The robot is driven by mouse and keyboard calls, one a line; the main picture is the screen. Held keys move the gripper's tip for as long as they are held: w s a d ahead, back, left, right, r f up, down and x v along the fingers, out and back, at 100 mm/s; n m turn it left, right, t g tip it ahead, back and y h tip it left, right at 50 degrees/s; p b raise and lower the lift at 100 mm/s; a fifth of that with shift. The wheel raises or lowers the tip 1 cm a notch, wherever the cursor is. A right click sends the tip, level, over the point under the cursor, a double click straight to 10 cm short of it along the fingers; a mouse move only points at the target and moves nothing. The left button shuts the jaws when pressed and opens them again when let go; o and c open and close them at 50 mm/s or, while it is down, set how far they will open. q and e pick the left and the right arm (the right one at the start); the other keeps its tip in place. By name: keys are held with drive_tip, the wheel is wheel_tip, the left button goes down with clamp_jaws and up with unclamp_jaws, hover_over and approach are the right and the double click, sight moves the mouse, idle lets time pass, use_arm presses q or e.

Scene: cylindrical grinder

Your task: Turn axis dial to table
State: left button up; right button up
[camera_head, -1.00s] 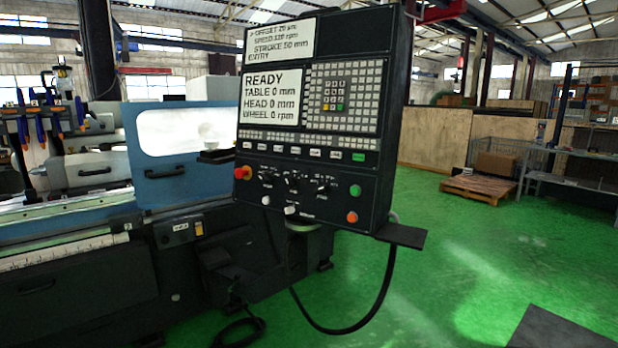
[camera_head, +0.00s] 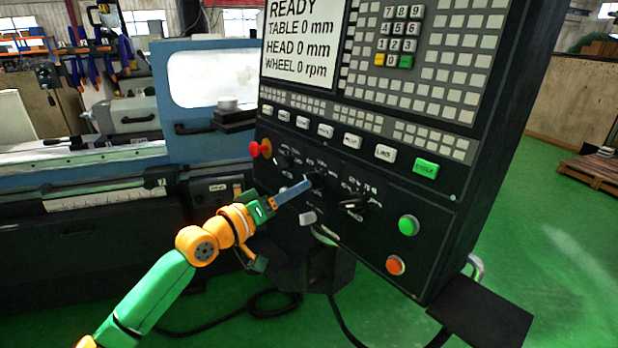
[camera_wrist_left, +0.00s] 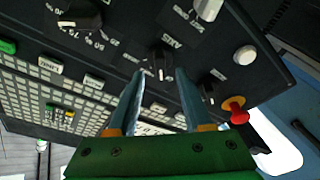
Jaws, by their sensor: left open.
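The axis dial (camera_head: 319,179) is a small black knob in the middle of the dial row on the black control panel (camera_head: 300,235). In the left wrist view the axis dial (camera_wrist_left: 160,63) sits under lettering that seems to read AXIS. My left gripper (camera_head: 311,184) reaches up to it from the lower left. In the left wrist view its two bluish fingers (camera_wrist_left: 160,74) are apart, with the dial in the gap between their tips. I cannot tell whether either finger touches the dial. The panel screen (camera_head: 300,40) reads READY, TABLE 0 mm, HEAD 0 mm, WHEEL 0 rpm. My right gripper is not in view.
Another dial (camera_head: 355,204) is at the right of the row. A red knob (camera_head: 261,148), a white button (camera_head: 307,217), a green button (camera_head: 409,225) and an orange button (camera_head: 396,265) are close by. A dark shelf (camera_head: 480,310) juts out at lower right.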

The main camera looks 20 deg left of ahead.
sight(314, 181)
use_arm(q)
drive_tip(key=x, duration=0.3)
drive_tip(key=shift+w+d+f, duration=0.1)
drive_tip(key=shift+d, duration=0.05)
drive_tip(key=shift+w+f, duration=0.15)
drive_tip(key=shift+w, duration=0.05)
drive_tip(key=shift+s, duration=0.2)
clamp_jaws()
drive_tip(key=m+b, duration=0.1)
drive_tip(key=b, duration=0.2)
drive_tip(key=m+h+b, duration=0.1)
drive_tip(key=m+b, duration=0.1)
drive_tip(key=b, duration=0.1)
drive_tip(key=m+b, duration=0.2)
drive_tip(key=b, duration=0.2)
drive_tip(key=shift+f+h, duration=0.25)
drive_tip(key=shift+h, duration=0.05)
drive_tip(key=shift+w+a+r+m+g+h+b, duration=0.1)
drive_tip(key=shift+m+g+h+b, duration=0.05)
drive_tip(key=shift+m+b, duration=0.4)
drive_tip(key=shift+a+r+m+g+h+b, duration=0.15)
drive_tip(key=shift+m+b, duration=0.15)
drive_tip(key=shift+m, duration=0.35)
drive_tip(key=shift+m+b, duration=0.4)
drive_tip(key=shift+m, duration=0.5)
drive_tip(key=shift+r+h, duration=0.1)
drive_tip(key=shift+h, duration=0.2)
